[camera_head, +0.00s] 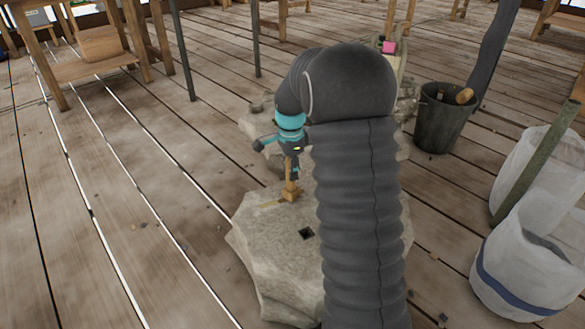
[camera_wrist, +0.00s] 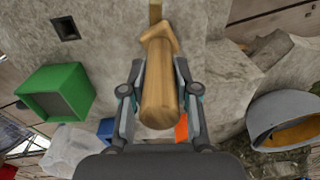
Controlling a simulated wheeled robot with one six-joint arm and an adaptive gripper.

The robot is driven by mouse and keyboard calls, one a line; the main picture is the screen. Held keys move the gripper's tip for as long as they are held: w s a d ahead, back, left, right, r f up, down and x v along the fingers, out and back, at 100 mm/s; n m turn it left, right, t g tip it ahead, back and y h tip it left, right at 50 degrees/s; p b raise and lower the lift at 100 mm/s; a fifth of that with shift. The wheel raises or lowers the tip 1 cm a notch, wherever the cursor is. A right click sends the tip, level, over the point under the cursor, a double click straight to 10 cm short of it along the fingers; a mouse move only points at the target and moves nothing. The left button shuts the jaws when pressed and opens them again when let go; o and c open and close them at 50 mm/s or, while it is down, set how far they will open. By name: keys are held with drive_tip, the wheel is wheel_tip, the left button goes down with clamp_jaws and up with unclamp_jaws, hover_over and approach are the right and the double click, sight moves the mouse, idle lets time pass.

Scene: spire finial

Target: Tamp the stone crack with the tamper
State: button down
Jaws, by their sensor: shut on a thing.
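The tamper (camera_head: 289,191) is a pale wooden tool with a round handle and a wider foot; it also shows in the wrist view (camera_wrist: 158,85). My gripper (camera_head: 292,172) is shut on its handle, with one finger on each side in the wrist view (camera_wrist: 160,98). The large pale stone (camera_head: 270,245) lies below. The tamper's foot is at the stone's upper part, beside a narrow tan strip (camera_head: 271,204) that looks like the crack line. The strip also shows past the foot in the wrist view (camera_wrist: 155,12). I cannot tell whether the foot touches the stone.
A dark square hole (camera_head: 306,233) is in the stone's top. A dark bucket (camera_head: 440,125) and white sacks (camera_head: 525,260) stand at right. A green box (camera_wrist: 58,92) shows in the wrist view. Wooden tables (camera_head: 95,65) stand at back left; the plank floor at left is mostly clear.

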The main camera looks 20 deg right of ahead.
drive_tip(key=shift+s+a+f, duration=0.15)
drive_tip(key=shift+a+f, duration=0.1)
drive_tip(key=shift+a, duration=0.1)
drive_tip(key=shift+a, duration=0.35)
drive_tip(key=shift+s+a, duration=0.1)
drive_tip(key=shift+a, duration=0.4)
drive_tip(key=shift+a+r, duration=0.1)
drive_tip(key=shift+a, duration=0.2)
drive_tip(key=shift+s+a+r+p, duration=0.15)
drive_tip(key=shift+a+p, duration=0.1)
drive_tip(key=shift+a, duration=0.45)
drive_tip(key=shift+w+a+r+p, duration=0.1)
drive_tip(key=shift+a+p, duration=0.15)
drive_tip(key=shift+a, duration=0.4)
drive_tip(key=shift+s+a+f, duration=0.1)
drive_tip(key=shift+s+a, duration=0.05)
drive_tip(key=shift+a, duration=0.6)
drive_tip(key=shift+s+a+f, duration=0.1)
drive_tip(key=shift+a, duration=0.65)
wheel_tip(320, 180, up, 7)
drive_tip(key=p, duration=0.5)
